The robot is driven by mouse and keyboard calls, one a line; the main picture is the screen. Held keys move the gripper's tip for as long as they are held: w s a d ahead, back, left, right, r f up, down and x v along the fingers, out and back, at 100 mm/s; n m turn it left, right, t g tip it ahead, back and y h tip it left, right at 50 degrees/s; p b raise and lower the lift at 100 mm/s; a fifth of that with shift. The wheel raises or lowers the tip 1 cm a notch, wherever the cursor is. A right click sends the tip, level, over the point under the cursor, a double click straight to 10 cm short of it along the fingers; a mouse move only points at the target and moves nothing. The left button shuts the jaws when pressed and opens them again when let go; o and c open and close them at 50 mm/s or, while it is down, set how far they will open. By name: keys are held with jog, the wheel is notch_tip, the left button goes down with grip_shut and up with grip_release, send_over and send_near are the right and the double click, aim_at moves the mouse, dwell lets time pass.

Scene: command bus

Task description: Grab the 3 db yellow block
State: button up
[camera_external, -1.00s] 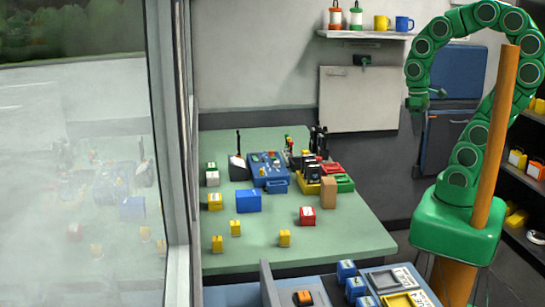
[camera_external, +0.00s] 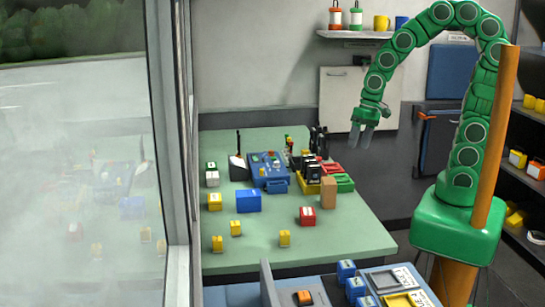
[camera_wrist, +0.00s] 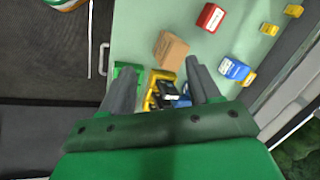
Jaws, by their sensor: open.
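Several small yellow blocks stand on the green table. In the external view, three plain-looking ones are near the front: one at left (camera_external: 217,243), one behind it (camera_external: 235,228) and one to the right (camera_external: 284,238). A larger yellow block with a pale label (camera_external: 215,201) stands farther back. I cannot read which is marked 3 db. Two yellow blocks also show in the wrist view, one here (camera_wrist: 270,29) and one at the top edge (camera_wrist: 294,10). My gripper (camera_external: 361,138) is open and empty, pointing down, above and beyond the table's right side, away from the yellow blocks.
A blue block (camera_external: 248,201), red block (camera_external: 307,216) and tan block (camera_external: 328,192) stand among them. A blue console (camera_external: 269,171) and a yellow tray (camera_external: 303,186) with black items sit behind. A window (camera_external: 95,180) bounds the left. The table's right front is clear.

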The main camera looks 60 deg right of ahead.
aim_at(231, 235)
jog(key=w+a+f+m+t+y, duration=0.1)
jog(key=w+a+f+m+y, duration=0.2)
jog(key=a, duration=0.6)
jog(key=w+a+f+m+t+y, duration=0.1)
jog(key=w+a+f+m, duration=0.1)
jog(key=w+a+m, duration=0.5)
jog(key=w+a+f+m+t+y, duration=0.1)
jog(key=w+a+f+y, duration=0.15)
jog(key=a, duration=0.75)
jog(key=w+a+f+m+t, duration=0.1)
jog(key=a+f+m, duration=0.2)
jog(key=w+a+f+m+t, duration=0.2)
jog(key=a+f+m, duration=0.1)
jog(key=m, duration=0.1)
jog(key=w+a+f+m+t, duration=0.1)
jog(key=w+a+f+m, duration=0.1)
jog(key=f+m, duration=0.1)
jog(key=shift+w+a+f+m+y, duration=0.2)
jog(key=shift+a+f+m+y, duration=0.05)
jog(key=shift+a+f+m, duration=0.15)
jog(key=shift+w+a+f+m+t, duration=0.1)
jog(key=shift+w+f+m+t, duration=0.15)
jog(key=shift+f+m+t, duration=0.5)
jog(key=shift+x, duration=3.8)
jog(key=shift+f, duration=0.15)
jog(key=c, duration=1)
